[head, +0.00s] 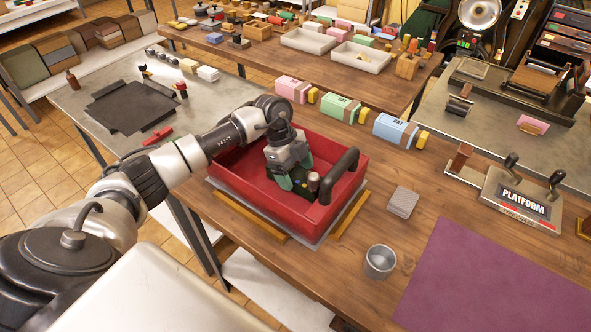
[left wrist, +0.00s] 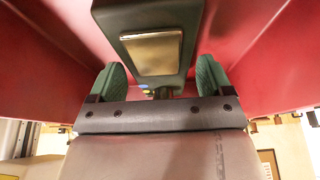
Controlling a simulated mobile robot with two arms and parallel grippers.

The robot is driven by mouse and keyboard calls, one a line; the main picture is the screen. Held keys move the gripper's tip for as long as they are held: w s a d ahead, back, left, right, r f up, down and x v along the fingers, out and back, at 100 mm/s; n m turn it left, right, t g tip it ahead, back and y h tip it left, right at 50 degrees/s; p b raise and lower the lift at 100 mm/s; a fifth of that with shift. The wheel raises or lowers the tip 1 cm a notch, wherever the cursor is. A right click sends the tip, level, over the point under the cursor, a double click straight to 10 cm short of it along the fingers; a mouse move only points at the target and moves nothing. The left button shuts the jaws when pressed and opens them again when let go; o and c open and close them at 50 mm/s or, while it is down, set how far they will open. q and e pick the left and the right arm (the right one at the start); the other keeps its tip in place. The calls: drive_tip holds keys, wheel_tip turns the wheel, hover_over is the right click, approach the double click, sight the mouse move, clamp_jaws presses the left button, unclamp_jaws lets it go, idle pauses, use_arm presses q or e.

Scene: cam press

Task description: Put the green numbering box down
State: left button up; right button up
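The green numbering box (left wrist: 152,50) shows dark green with a brass plate in the left wrist view. In the head view it shows partly (head: 302,178) inside the red tray (head: 343,190), with my gripper and arm hiding much of it. My left gripper (head: 288,180) is down inside the tray beside the box. In the left wrist view my left gripper's green fingers (left wrist: 160,80) stand wide apart on either side of the box's near end, with narrow gaps. The box's underside and its contact with the tray floor are hidden. My right gripper is not in view.
The tray has a raised black handle (head: 338,175) at its right end. A metal cup (head: 380,262), a grey block (head: 402,202) and a purple mat (head: 500,280) lie to the right. Pink, green and blue boxes (head: 395,131) stand behind. The wooden table between them is partly clear.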

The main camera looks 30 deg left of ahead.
use_arm(q)
drive_tip(key=b+v, duration=0.1)
drive_tip(key=v, duration=1.1)
